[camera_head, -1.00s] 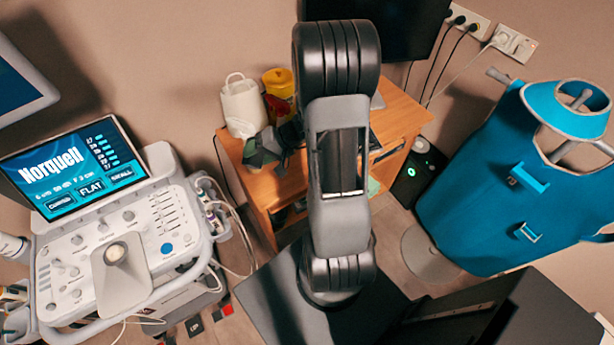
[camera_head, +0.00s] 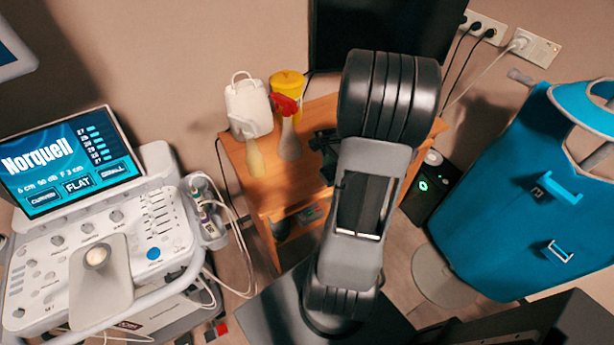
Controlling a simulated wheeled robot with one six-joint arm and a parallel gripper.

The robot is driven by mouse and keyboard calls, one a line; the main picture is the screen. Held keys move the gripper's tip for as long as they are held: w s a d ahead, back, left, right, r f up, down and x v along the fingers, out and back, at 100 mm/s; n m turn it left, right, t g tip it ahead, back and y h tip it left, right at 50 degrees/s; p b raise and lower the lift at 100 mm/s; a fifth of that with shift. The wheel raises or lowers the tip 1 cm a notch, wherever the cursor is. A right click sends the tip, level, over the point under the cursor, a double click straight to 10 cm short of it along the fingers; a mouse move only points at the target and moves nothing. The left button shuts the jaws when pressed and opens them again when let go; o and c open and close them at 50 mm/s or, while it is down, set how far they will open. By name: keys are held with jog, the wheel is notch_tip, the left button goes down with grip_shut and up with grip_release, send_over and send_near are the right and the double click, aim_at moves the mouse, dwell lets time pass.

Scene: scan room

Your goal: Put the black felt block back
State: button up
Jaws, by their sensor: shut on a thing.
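My gripper (camera_head: 326,143) shows as a small dark shape over the wooden desk, just left of my arm's big black joint. My arm hides much of it. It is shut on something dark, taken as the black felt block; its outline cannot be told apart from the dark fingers.
The wooden desk (camera_head: 262,190) bears a white jug (camera_head: 248,108), a yellow tub (camera_head: 287,84), a red-topped spray bottle (camera_head: 289,135) and a pale bottle (camera_head: 255,157). A dark monitor (camera_head: 340,40) stands behind. An ultrasound console (camera_head: 150,215) is left, a blue apron (camera_head: 510,210) right.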

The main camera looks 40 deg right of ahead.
jog(key=w+f, duration=0.3)
jog(key=w, duration=0.4)
jog(key=p, duration=0.1)
send_over(303, 179)
jog(key=d, duration=0.1)
jog(key=f, duration=0.3)
jog(key=s+f, duration=0.1)
jog(key=f, duration=0.1)
jog(key=shift+d+f, duration=0.15)
jog(key=shift+f, duration=0.05)
jog(key=shift+w+f, duration=0.2)
jog(key=shift+w+f+p, duration=0.1)
jog(key=shift+f+p, duration=0.4)
jog(key=shift+f, duration=1.15)
jog(key=o, duration=0.8)
jog(key=shift+r, duration=0.1)
